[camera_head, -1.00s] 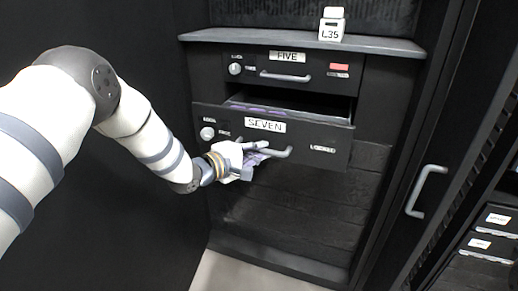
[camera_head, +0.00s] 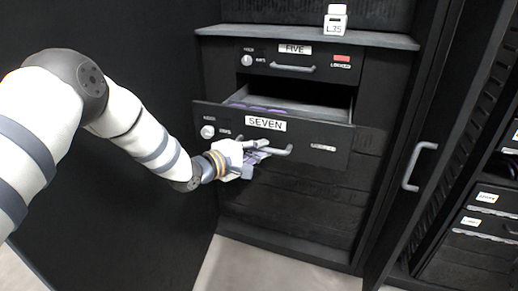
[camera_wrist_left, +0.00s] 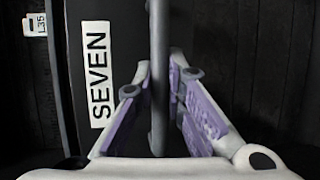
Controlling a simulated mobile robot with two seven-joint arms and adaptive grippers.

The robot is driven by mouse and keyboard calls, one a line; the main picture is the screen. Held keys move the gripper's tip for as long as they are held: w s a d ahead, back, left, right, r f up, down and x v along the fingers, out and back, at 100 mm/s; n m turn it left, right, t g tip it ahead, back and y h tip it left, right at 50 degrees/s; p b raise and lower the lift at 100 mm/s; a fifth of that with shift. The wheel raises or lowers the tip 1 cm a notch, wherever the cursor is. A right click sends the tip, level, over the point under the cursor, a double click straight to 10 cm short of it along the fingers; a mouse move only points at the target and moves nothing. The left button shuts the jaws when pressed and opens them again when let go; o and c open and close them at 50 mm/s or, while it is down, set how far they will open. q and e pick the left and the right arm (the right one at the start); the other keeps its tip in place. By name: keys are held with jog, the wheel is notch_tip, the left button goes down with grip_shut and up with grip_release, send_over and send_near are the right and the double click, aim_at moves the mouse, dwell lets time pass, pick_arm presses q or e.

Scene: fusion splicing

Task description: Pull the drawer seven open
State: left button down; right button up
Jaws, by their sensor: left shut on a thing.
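Drawer seven (camera_head: 262,134) is a dark drawer with a white SEVEN label, a round knob at its left and a grey bar handle (camera_head: 283,151). It stands partly open, with its front out from the cabinet and its inside showing. My left gripper (camera_head: 258,150) is shut on the handle. In the left wrist view the handle (camera_wrist_left: 158,50) runs upright between the purple-padded fingers of the left gripper (camera_wrist_left: 167,100), beside the SEVEN label (camera_wrist_left: 97,75). My right gripper is not in view.
Drawer five (camera_head: 291,62) is shut above drawer seven. A small white bottle labelled L35 (camera_head: 335,20) stands on the shelf (camera_head: 380,39) above. A door with a grey handle (camera_head: 420,167) is at the right. The floor (camera_head: 265,265) in front is clear.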

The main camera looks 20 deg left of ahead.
pick_arm(q)
jog(key=c, duration=1.6)
grip_release()
jog(key=shift+c, duration=0.2)
jog(key=v, duration=0.7)
jog(key=shift+s, duration=0.2)
jog(key=shift+a+r, duration=0.1)
